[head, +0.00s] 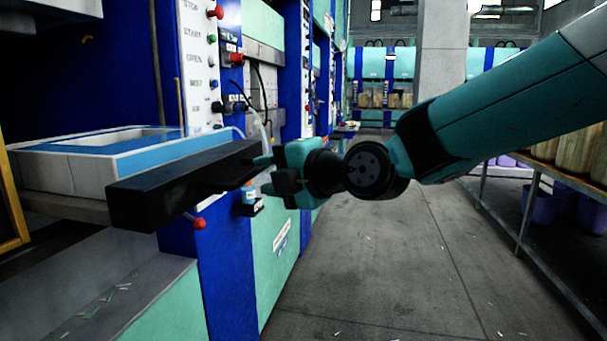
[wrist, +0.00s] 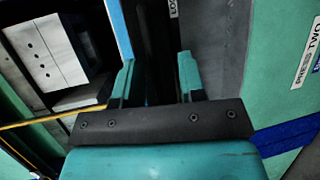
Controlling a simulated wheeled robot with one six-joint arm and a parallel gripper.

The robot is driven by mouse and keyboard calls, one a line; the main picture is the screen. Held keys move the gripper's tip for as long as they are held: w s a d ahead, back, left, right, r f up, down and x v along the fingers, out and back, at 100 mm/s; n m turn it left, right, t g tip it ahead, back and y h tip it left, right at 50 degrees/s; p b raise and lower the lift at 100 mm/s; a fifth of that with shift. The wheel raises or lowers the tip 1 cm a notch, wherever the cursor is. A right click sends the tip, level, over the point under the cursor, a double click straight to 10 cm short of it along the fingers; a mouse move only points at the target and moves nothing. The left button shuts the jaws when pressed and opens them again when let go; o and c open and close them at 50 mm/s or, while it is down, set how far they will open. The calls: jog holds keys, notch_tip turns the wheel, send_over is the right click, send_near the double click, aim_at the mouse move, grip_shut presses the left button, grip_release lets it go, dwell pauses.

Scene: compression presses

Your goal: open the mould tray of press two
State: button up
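Press two's mould tray (head: 88,172) is a pale block with a blue-edged rim at the left of the head view. A long black bar (head: 150,200) runs along its front. My gripper (head: 266,174) is at the bar's right end, with its fingertips close to it. In the wrist view, the two teal fingers (wrist: 158,78) stand apart with the dark bar (wrist: 153,35) between them. Whether both fingers press on it is unclear. The blue rim (wrist: 120,28) lies just left of the bar. A "PRESS TWO" label (wrist: 308,55) shows at the right.
A control panel (head: 203,60) with coloured buttons rises behind the tray. A metal rack (head: 528,205) with bins stands at the right.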

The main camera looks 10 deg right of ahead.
jog(key=b+v, duration=0.3)
jog(key=v, duration=1.4)
jog(key=shift+f, duration=0.2)
jog(key=s+d+f+m+g+h, duration=0.1)
jog(key=s+f+m+g+h, duration=0.3)
jog(key=s+f+m, duration=0.45)
jog(key=s+f+m+g+h, duration=0.3)
jog(key=s+f+m+g, duration=0.35)
jog(key=f+m, duration=0.45)
notch_tip(320, 180, up, 13)
jog(key=m+p, duration=0.1)
jog(key=p, duration=1.1)
jog(key=shift+s+d+f+m, duration=0.25)
jog(key=shift+d+m, duration=0.1)
jog(key=shift+d, duration=0.1)
